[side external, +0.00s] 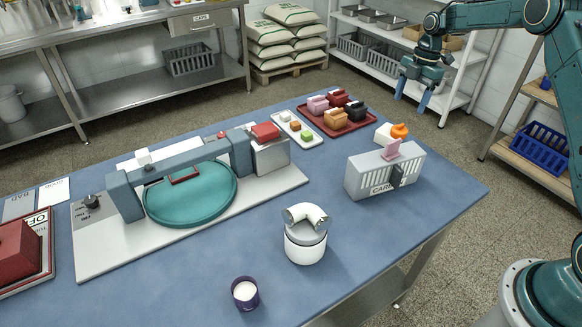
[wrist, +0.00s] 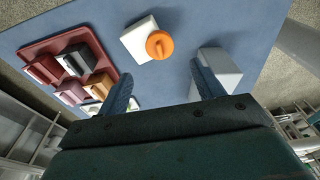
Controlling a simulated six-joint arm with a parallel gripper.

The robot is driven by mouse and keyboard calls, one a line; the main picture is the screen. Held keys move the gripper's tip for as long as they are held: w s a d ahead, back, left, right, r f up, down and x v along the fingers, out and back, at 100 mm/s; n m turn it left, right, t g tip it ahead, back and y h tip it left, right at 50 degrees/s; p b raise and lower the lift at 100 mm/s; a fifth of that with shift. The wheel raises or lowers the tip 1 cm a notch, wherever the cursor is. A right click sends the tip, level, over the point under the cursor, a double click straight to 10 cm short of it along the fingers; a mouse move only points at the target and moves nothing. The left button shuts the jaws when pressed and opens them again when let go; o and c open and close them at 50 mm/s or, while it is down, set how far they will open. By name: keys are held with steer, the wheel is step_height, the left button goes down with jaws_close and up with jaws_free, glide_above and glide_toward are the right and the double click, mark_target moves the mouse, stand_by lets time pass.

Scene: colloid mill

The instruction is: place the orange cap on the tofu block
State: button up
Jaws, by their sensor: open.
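The orange cap (side external: 400,130) is round with a raised ridge on top. It is at the right end of the table, against the right side of the white tofu block (side external: 382,134). In the wrist view the cap (wrist: 160,45) overlaps the right edge of the pale block (wrist: 138,40); I cannot tell whether it rests on it or beside it. My gripper (side external: 413,95) is open and empty, in the air above and a little right of the cap. In the wrist view its fingers (wrist: 162,78) are spread wide, with the cap beyond them.
A grey box (side external: 372,181) with a pink piece in its top stands close in front of the cap. Left of the block is a dark red tray (side external: 345,128) of coloured blocks, then a white tray (side external: 291,123). A white elbow-topped canister (side external: 305,245) stands nearer the front.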

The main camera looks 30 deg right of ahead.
steer(key=r, duration=0.3)
steer(key=shift+d, duration=0.25)
stand_by(0.4)
steer(key=s+a+r+m+t+h, duration=0.1)
steer(key=s+a+r+m+t, duration=0.2)
steer(key=s+a+r+m, duration=0.95)
steer(key=s+a+r+m+t, duration=0.1)
steer(key=s+a, duration=0.3)
steer(key=s, duration=0.7)
steer(key=s+a+m+t, duration=0.1)
steer(key=s+a+m, duration=0.3)
steer(key=s, duration=0.7)
steer(key=shift+s+a+r+t+h, duration=0.3)
steer(key=shift+s+a+r, duration=0.05)
steer(key=shift+a, duration=0.3)
